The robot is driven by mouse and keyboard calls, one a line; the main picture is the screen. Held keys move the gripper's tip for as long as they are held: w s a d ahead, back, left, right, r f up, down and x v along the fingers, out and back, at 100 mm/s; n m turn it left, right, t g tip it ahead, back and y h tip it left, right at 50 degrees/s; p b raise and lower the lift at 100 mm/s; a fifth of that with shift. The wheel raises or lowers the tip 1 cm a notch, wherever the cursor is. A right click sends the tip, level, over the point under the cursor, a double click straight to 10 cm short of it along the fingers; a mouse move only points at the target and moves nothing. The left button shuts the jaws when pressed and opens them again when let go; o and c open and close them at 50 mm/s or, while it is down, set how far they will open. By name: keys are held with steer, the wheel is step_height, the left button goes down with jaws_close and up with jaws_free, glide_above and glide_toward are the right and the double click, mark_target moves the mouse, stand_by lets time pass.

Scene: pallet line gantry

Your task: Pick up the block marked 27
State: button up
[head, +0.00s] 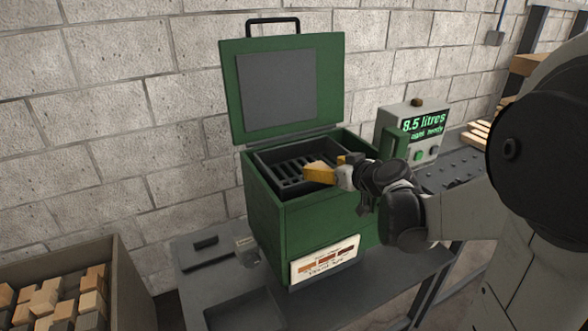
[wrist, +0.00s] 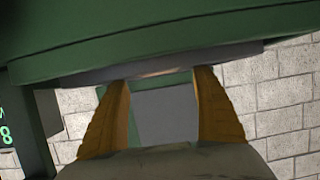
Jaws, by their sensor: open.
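No block with a readable 27 shows in either view. Several wooden blocks (head: 58,297), tan, brown and grey, lie in a bin at the lower left of the head view; no marks can be read on them. My gripper (head: 317,168) has yellow-orange fingers and is over the open top of a green box (head: 315,222), above its dark slatted grate (head: 287,172). In the wrist view my gripper (wrist: 162,82) has its two fingers apart. A grey panel edged in green (wrist: 165,115) shows between them, with no block clearly held.
The green box's lid (head: 278,85) stands raised behind. A display unit (head: 413,132) reading "8.5 litres" stands right of the box. A block wall is behind.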

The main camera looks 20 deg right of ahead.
mark_target(316, 165)
steer(key=b+x, duration=0.1)
steer(key=x, duration=0.3)
steer(key=shift+w+f, duration=0.1)
steer(key=shift+w, duration=0.45)
